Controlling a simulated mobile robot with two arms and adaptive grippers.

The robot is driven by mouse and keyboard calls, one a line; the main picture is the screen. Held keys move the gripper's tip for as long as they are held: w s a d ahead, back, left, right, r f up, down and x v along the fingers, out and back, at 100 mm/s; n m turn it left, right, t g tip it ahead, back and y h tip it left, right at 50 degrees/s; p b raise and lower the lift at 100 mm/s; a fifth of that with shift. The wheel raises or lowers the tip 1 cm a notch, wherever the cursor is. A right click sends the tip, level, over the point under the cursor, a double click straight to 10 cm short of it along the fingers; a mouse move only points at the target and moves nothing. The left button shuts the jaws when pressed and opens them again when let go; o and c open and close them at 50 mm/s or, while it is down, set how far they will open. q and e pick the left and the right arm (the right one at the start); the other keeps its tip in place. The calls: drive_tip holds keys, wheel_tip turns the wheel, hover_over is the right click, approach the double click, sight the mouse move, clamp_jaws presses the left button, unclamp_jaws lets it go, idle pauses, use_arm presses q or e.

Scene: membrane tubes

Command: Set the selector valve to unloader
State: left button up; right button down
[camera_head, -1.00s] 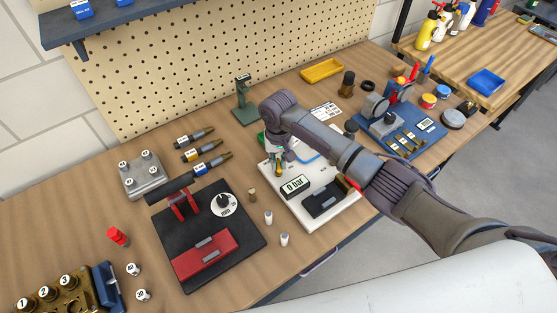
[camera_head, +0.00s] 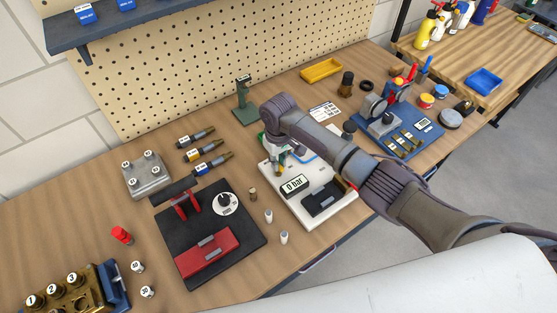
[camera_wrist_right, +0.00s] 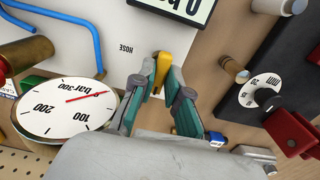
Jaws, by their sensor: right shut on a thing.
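The selector valve's yellow lever (camera_wrist_right: 159,72) stands between my right gripper's fingers (camera_wrist_right: 163,84) in the right wrist view, and they are shut on it. The word HOSE (camera_wrist_right: 126,48) is printed on the white panel (camera_wrist_right: 112,20) beside the lever. No unloader label can be read. In the head view my right gripper (camera_head: 280,164) reaches down over the back left part of the white panel (camera_head: 312,220), and my own arm hides much of the valve. The panel's display (camera_head: 294,185) reads 0 bar. My left gripper is not in view.
A round pressure gauge (camera_wrist_right: 66,108) and a blue hose (camera_wrist_right: 68,18) lie close to my right gripper. A black plate with a dial (camera_head: 223,203) and a red block (camera_head: 205,255) is left of the panel. Small white vials (camera_head: 268,216) stand between them.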

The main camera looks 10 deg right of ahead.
idle(0.3)
drive_tip(key=c, duration=1.2)
unclamp_jaws()
drive_tip(key=shift+o, duration=0.2)
wheel_tip(320, 180, up, 12)
